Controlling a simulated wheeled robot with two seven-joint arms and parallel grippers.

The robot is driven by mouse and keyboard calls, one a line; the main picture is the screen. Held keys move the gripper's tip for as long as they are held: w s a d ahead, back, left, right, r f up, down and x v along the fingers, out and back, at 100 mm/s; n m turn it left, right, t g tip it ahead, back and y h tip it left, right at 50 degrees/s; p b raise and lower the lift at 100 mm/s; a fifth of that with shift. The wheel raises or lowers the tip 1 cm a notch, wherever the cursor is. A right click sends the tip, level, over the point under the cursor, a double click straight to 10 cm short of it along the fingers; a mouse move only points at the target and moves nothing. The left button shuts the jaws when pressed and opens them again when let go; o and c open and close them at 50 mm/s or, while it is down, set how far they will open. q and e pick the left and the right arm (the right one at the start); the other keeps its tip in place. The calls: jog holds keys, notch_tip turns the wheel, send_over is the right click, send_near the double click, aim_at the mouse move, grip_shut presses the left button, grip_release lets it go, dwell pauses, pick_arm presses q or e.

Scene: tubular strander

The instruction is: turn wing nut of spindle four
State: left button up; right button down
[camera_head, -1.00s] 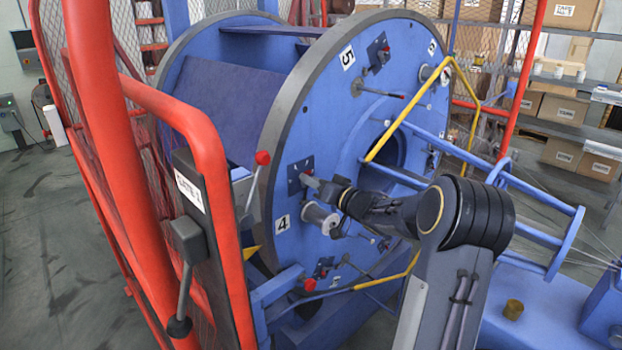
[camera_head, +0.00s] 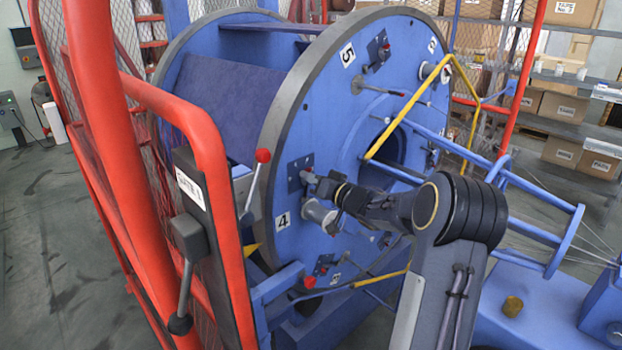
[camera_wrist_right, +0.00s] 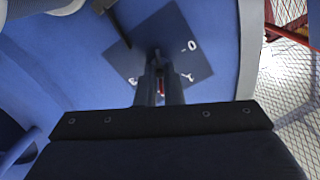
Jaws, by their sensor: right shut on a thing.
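The number 4 label (camera_head: 283,221) marks spindle four on the blue disc (camera_head: 360,120) of the strander. Its dark plate (camera_head: 296,170) sits just above the label and also shows in the right wrist view (camera_wrist_right: 190,45), with white marks on it. My right gripper (camera_head: 316,184) is at the plate; in the right wrist view its two fingers (camera_wrist_right: 160,92) are close together, shut on the wing nut (camera_wrist_right: 158,62), which is mostly hidden between them. My left gripper is not in view.
A red-knobbed lever (camera_head: 262,157) stands left of the plate. Red guard rails (camera_head: 205,140) and a gate handle (camera_head: 185,290) are at the left. Shelves with boxes stand behind.

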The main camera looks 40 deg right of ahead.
jog(key=n+b, duration=0.6)
jog(key=n, duration=0.5)
jog(key=n+b, duration=0.7)
jog(key=n, duration=0.5)
jog(key=shift+a+f+n, duration=0.15)
jog(key=shift+f+n, duration=0.05)
jog(key=shift+n, duration=0.1)
dwell(0.5)
jog(key=c, duration=1.6)
grip_release()
jog(key=shift+r, duration=0.1)
jog(key=shift+o, duration=0.2)
jog(key=shift+s, duration=0.1)
jog(key=s, duration=0.7)
jog(key=shift+s+d+b, duration=0.3)
jog(key=shift+s+b, duration=0.05)
